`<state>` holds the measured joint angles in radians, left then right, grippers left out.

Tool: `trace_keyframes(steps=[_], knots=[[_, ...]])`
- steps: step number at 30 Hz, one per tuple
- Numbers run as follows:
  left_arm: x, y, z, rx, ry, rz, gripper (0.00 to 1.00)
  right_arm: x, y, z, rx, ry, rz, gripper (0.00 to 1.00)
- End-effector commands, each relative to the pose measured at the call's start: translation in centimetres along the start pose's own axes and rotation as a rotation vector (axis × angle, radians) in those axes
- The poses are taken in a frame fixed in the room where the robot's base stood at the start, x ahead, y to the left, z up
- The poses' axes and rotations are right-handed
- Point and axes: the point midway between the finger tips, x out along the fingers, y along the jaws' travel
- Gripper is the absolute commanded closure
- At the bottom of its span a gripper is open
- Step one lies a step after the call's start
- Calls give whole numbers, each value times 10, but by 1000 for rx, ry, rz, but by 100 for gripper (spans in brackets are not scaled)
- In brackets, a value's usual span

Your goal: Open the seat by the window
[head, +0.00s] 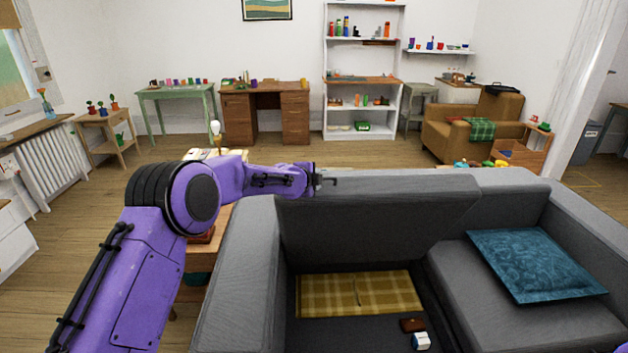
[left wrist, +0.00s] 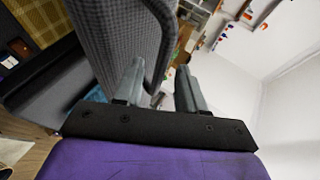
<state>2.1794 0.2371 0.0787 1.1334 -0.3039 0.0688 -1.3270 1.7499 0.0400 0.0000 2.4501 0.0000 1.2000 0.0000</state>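The grey sofa's left seat (head: 375,225) is raised and stands tilted up against the back. Below it an open storage space (head: 345,335) shows a folded yellow checked blanket (head: 335,293), a brown wallet-like item (head: 411,325) and a small white box (head: 421,341). My left gripper (head: 326,181) is at the raised seat's upper edge. In the left wrist view the fingers (left wrist: 160,65) are apart, with the grey seat edge (left wrist: 115,40) close by; I cannot tell if they touch it. My right gripper is out of view.
A teal cushion (head: 535,264) lies on the sofa's right seat (head: 475,290). A wooden side table (head: 220,225) stands close by the sofa's left arm (head: 240,270). Desks, shelves and an armchair (head: 470,135) stand farther back, with open wooden floor before them.

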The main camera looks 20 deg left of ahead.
Motion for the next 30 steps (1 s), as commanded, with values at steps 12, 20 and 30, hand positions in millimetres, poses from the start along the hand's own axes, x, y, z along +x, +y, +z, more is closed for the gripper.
trace_keyframes(steps=[12, 20, 30], knots=[[-18, 1, 1, 0, -1, 0, 61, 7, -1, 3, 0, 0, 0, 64], [-76, 2, 1, -1, -1, -2, 61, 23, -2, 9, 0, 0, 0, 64], [-107, 1, 1, -1, -2, 0, 61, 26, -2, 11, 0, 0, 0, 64]])
